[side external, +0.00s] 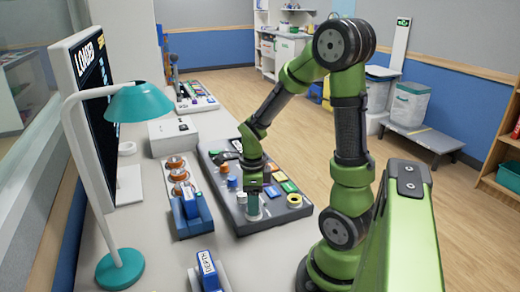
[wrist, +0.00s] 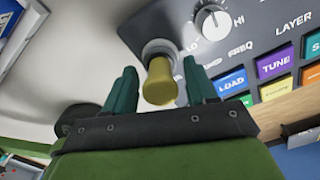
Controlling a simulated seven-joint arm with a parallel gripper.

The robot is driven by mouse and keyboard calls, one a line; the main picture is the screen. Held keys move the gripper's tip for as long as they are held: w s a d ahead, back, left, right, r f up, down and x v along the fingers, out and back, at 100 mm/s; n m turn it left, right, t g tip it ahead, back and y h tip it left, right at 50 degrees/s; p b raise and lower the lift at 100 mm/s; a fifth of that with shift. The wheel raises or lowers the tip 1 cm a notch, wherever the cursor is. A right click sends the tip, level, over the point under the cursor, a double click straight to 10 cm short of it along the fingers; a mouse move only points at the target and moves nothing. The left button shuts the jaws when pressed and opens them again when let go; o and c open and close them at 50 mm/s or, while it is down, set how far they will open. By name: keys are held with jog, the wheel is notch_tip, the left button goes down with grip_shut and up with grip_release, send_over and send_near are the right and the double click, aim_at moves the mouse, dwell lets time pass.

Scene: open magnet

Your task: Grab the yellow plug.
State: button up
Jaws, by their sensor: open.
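The yellow plug (wrist: 159,84) is a short cylinder standing out from a pale round collar (wrist: 158,48) on the grey control panel (wrist: 180,17). In the wrist view it lies between the two dark teal fingers of my gripper (wrist: 160,70), with a visible gap on each side. My gripper is open. In the side view my gripper (side external: 253,200) points down over the near part of the panel (side external: 228,200). There the plug cannot be made out behind the gripper.
Right of the plug, the panel has a knob (wrist: 212,22) and coloured buttons, one a purple TUNE button (wrist: 275,63). Left of the panel stand a blue device (side external: 192,212) and a teal lamp (side external: 138,103). A white box (side external: 174,135) lies behind.

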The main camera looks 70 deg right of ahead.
jog(key=c, duration=1)
jog(key=shift+r, duration=0.1)
